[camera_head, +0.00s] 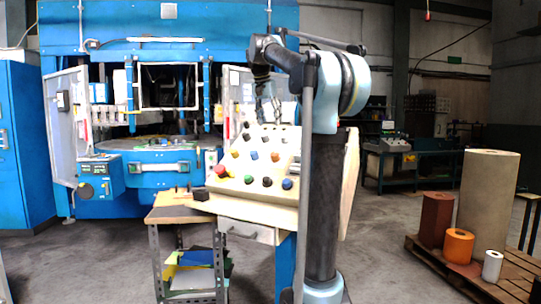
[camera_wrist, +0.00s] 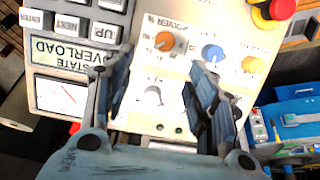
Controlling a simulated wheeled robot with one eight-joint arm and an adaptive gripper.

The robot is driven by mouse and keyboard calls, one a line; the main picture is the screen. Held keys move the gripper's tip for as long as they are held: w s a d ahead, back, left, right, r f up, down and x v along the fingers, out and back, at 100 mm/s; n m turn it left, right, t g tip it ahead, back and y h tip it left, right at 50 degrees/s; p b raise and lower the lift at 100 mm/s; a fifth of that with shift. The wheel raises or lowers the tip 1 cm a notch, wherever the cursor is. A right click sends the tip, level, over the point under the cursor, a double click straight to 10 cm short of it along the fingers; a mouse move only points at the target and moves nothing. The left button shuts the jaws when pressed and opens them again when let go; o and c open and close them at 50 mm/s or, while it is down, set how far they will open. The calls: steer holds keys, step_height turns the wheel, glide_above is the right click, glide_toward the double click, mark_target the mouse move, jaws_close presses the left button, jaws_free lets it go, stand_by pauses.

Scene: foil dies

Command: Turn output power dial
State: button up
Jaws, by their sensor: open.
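The control panel (camera_head: 262,140) stands on a bench in the middle of the head view. In the wrist view an orange dial (camera_wrist: 165,41) sits beside a printed label that reads "POWER %". My gripper (camera_wrist: 160,62) is open and empty, its two dark fingers spread over the panel, with the orange dial just past the fingertips and between their lines. No contact with the dial shows. In the head view my gripper (camera_head: 268,104) hangs over the upper part of the panel. I cannot tell which small knob there is the labelled dial.
In the wrist view a blue knob (camera_wrist: 211,53), a yellow-orange knob (camera_wrist: 253,64) and a grey knob (camera_wrist: 152,95) are nearby. A meter (camera_wrist: 62,97), grey buttons (camera_wrist: 72,23) and a red emergency button (camera_wrist: 277,8) surround them. A blue press (camera_head: 150,160) stands behind.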

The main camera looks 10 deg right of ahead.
glide_toward(274, 153)
steer(key=x, duration=0.9)
steer(key=shift+d+f, duration=0.1)
steer(key=shift+f, duration=0.15)
steer(key=c, duration=1)
